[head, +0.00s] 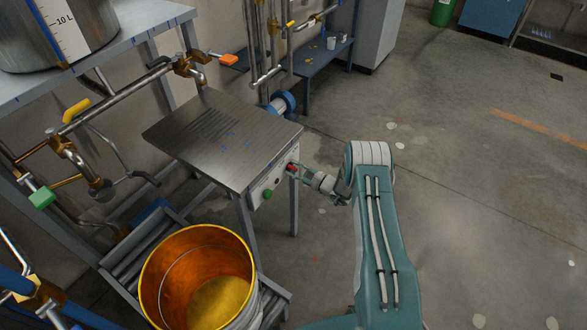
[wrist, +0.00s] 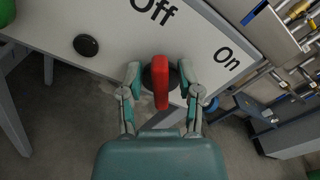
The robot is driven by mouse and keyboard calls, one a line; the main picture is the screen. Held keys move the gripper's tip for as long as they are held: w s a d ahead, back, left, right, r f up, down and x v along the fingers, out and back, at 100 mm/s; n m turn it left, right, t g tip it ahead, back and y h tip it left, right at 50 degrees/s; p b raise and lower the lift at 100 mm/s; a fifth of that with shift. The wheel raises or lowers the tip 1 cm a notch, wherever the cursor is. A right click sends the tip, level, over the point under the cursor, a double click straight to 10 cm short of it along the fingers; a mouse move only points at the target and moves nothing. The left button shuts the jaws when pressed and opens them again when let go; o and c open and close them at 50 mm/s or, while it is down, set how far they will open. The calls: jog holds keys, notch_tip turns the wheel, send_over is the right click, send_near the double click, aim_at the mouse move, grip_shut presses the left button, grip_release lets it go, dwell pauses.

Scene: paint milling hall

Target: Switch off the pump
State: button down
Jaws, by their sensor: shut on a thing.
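A red rotary switch (wrist: 161,82) sits on the pale front panel (wrist: 110,22) of a control box. My gripper (wrist: 160,85) has one finger on each side of it and is shut on it. The red handle stands nearly upright in the wrist view, one end towards the "Off" label (wrist: 152,8). The "On" label (wrist: 227,58) is to its right. In the head view the red switch (head: 291,168) is small and partly covered by my gripper (head: 297,171). The pump itself cannot be made out for certain.
A black round knob (wrist: 86,46) and a green button (head: 267,193) are on the same panel. A steel-topped table (head: 225,135) stands above the panel. A yellow-lined bucket (head: 200,240) is in front of it, pipes with valves at left.

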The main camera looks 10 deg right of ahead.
jog(key=shift+f, duration=0.1)
jog(key=c, duration=0.6)
grip_release()
jog(key=shift+c, duration=0.2)
jog(key=v, duration=1.2)
jog(key=shift+w, duration=0.1)
